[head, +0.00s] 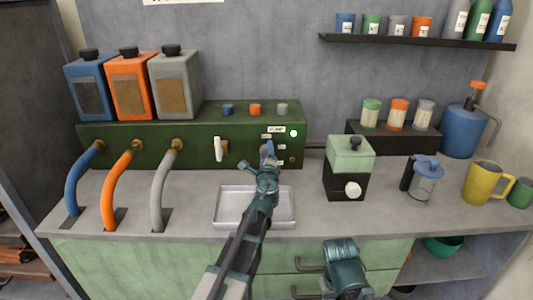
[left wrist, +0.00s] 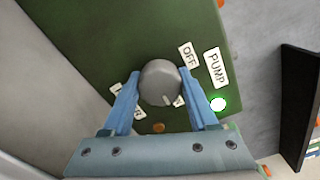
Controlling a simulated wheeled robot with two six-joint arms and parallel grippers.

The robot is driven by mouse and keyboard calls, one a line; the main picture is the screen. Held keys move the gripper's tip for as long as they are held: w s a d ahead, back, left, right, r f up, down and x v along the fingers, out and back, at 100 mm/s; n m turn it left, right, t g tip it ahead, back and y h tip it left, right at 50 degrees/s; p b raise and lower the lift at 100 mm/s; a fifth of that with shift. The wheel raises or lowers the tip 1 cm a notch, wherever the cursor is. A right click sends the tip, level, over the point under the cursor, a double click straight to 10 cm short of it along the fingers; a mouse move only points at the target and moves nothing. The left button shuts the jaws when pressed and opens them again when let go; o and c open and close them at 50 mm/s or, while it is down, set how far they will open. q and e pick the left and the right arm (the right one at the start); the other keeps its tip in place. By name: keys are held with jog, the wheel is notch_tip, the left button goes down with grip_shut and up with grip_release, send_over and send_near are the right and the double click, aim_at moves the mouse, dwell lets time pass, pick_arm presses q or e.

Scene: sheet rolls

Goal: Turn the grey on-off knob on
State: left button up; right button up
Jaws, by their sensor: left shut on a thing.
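The grey knob (left wrist: 160,82) is on the dark green panel (left wrist: 90,35), between the two blue fingers of my left gripper (left wrist: 162,100). The fingers are shut on its sides. A pale mark on its face points down and slightly right in the left wrist view, away from the OFF label (left wrist: 188,55). Another label beside it is partly hidden. The lamp (left wrist: 218,104) by the PUMP label (left wrist: 216,67) glows green. In the head view my left gripper (head: 267,150) is at the panel's right part and hides the knob. My right gripper's fingers are not in view.
A metal tray (head: 228,218) lies on the counter below my left arm. Three hoses run from the panel at left, near a white lever (head: 218,149). A green-and-black grinder-like box (head: 347,180) stands right of the panel. Counter between tray and box is clear.

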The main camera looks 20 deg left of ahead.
pick_arm(q)
jog(key=shift+s, duration=0.1)
jog(key=o, duration=1.4)
jog(key=shift+c, duration=0.2)
